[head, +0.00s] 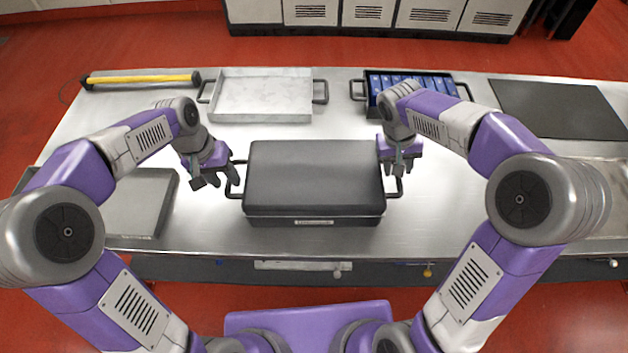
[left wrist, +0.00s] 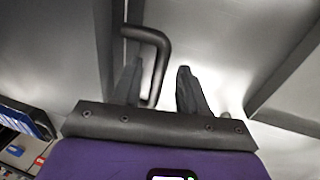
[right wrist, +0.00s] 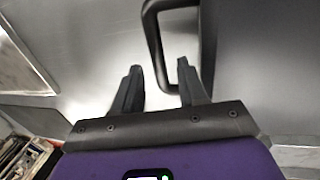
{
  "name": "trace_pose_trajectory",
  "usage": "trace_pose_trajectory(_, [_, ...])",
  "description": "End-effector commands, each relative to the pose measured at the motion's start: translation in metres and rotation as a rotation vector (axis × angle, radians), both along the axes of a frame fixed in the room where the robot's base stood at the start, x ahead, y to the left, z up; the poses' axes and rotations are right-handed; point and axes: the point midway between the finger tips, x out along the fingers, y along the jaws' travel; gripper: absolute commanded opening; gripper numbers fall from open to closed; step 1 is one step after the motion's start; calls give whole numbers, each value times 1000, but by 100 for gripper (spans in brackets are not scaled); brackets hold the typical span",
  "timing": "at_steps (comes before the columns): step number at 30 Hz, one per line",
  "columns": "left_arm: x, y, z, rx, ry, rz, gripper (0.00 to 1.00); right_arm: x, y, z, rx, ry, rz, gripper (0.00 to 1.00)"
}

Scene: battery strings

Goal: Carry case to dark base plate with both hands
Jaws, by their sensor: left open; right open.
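The dark grey closed case (head: 314,180) sits flat on the steel table's front middle, with a bar handle on each side. My left gripper (head: 212,181) is open beside its left handle (head: 234,186). In the left wrist view that handle (left wrist: 160,60) shows between the fingertips; I cannot tell whether it is between them in depth. My right gripper (head: 400,163) is open by the right handle (head: 396,188). In the right wrist view this handle (right wrist: 154,45) also shows between the fingers, depth unclear. The dark base plate (head: 560,109) lies bare at the table's back right.
A pale empty tray (head: 262,92) and a tray of blue cells (head: 372,82) stand at the back. A yellow bar tool (head: 140,79) lies back left. A grey tray (head: 140,205) is left of the case.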

Motion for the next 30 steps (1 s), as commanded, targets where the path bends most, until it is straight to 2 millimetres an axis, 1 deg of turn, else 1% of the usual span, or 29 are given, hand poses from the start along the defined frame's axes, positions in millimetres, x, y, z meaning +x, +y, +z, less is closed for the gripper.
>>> trace_pose_trajectory(1, [-1,-1,-8,0,3,0,43,-1,-2,-8,-1,5,-1,42])
trace_pose_trajectory(3, [0,-3,-16,0,2,0,43,-1,-3,-16,-1,4,-2,42])
trace_pose_trajectory(6, [-1,-5,-24,0,1,0,43,-1,-5,-24,-1,3,-2,42])
trace_pose_trajectory(10, [-1,-5,-28,0,0,0,43,-1,-6,-28,0,0,-1,42])
trace_pose_trajectory(17, [0,-5,-28,0,-1,0,43,-1,-6,-28,0,0,-1,42])
trace_pose_trajectory(20, [0,-5,-28,0,-1,0,29,-1,-6,-28,0,0,-1,28])
trace_pose_trajectory(25, [0,-5,-28,0,-1,0,3,-1,-6,-28,0,0,-1,2])
trace_pose_trajectory(26, [0,-5,-28,0,-1,0,0,-1,-6,-28,0,0,-1,0])
trace_pose_trajectory(30, [0,-5,-27,0,-1,0,0,-1,-6,-28,0,0,-1,0])
